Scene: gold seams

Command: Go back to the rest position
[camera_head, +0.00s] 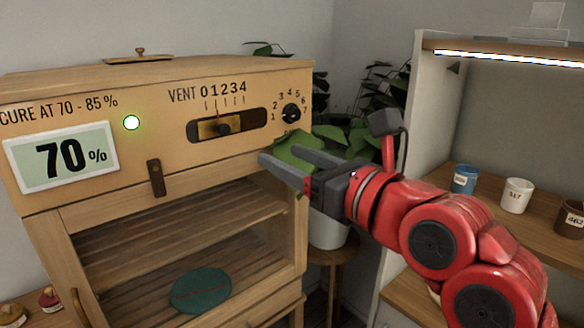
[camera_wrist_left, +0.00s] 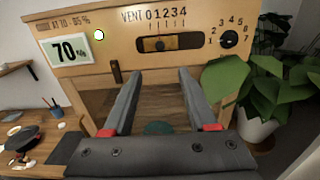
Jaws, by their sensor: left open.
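My left gripper (camera_head: 275,150) is open and empty. It is in the air in front of the wooden curing cabinet (camera_head: 130,82), near the right end of its control panel. In the left wrist view its two fingers (camera_wrist_left: 160,78) point at the cabinet front below the vent slider, with nothing between them. My red left arm enters the head view from the lower right. My right gripper is in neither view.
The cabinet's display (camera_head: 62,157) reads 70% beside a lit green lamp (camera_head: 132,122). The vent slider (camera_head: 222,127) and dial (camera_head: 291,114) are close by. A teal round piece (camera_head: 200,290) lies inside. Shelves with cups (camera_head: 516,196) stand right; a potted plant (camera_head: 328,232) is behind.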

